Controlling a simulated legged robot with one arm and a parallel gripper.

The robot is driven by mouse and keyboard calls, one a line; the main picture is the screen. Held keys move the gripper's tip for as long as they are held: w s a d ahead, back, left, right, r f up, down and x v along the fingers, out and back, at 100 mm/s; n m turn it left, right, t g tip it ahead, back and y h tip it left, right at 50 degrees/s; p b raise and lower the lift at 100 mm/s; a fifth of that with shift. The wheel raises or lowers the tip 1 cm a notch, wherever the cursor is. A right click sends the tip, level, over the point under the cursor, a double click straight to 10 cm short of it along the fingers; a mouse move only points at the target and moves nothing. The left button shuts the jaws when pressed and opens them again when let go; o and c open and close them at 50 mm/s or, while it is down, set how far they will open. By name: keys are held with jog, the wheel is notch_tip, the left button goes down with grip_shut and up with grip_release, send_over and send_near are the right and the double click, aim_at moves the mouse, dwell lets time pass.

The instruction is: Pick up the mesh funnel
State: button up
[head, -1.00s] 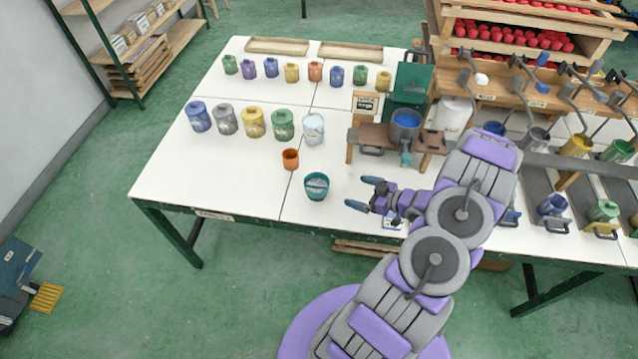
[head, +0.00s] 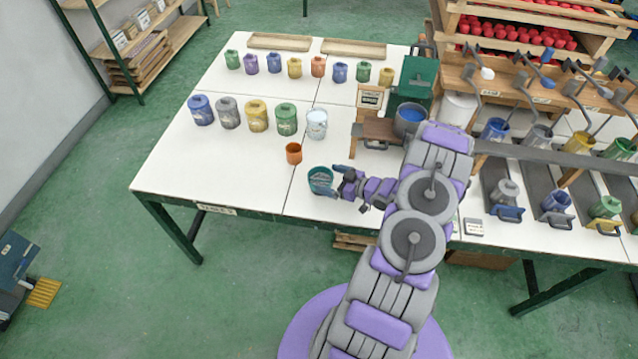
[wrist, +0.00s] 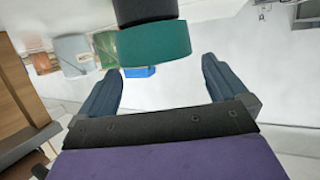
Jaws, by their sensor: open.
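The mesh funnel (head: 319,180) is a small teal cup with a pale grey mesh inside, standing upright on the white table near its front edge. My gripper (head: 336,180) is open at its right side, with the fingers pointing at it; one fingertip overlaps its front right edge in the head view. In the wrist view, the teal rim and dark body of the funnel (wrist: 157,45) lie ahead, centred between the open fingers of my gripper (wrist: 160,66). I see nothing held. I cannot tell whether a finger touches the funnel.
An orange cup (head: 293,153) stands just behind the funnel. A row of large paint cans, including a white one (head: 317,124), stands farther back. The table's front left (head: 210,170) is clear.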

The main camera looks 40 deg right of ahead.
aim_at(311, 174)
jog(key=w+f, duration=0.1)
jog(key=w+f+b, duration=0.1)
jog(key=w, duration=0.1)
jog(key=shift+w+f, duration=0.1)
jog(key=shift+w, duration=0.05)
jog(key=shift+w+a, duration=0.25)
jog(key=shift+w, duration=0.3)
jog(key=shift+w+a, duration=0.1)
jog(key=shift+a, duration=0.3)
jog(key=shift+d+f, duration=0.1)
jog(key=shift+d, duration=0.15)
jog(key=c, duration=0.6)
